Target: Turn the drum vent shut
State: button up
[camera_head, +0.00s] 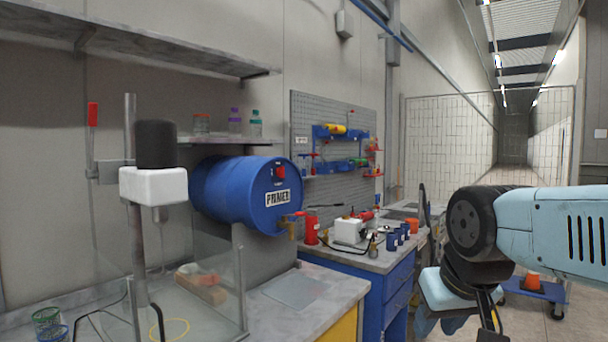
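A blue drum (225,190) lies on its side against the wall, with its round end turned to the right and a white label (278,197) on it. A small red fitting, which looks like the vent (279,172), sits on the upper part of that end. I cannot tell its turn position at this size. A brass tap (291,226) with a red handle is low on the same end. My light-blue arm is at the right. My gripper (488,318) hangs low at the bottom edge, partly cut off, well right of the drum and apart from it. Its fingers do not show clearly.
A clear-sided enclosure with a stand and a black-and-white mixer head (153,185) is at the left. Shelves run above. Floor at the right is partly open.

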aim_at(279, 171)
jog(key=u, duration=0.2)
jog(key=i, duration=0.9)
jog(key=z, duration=0.1)
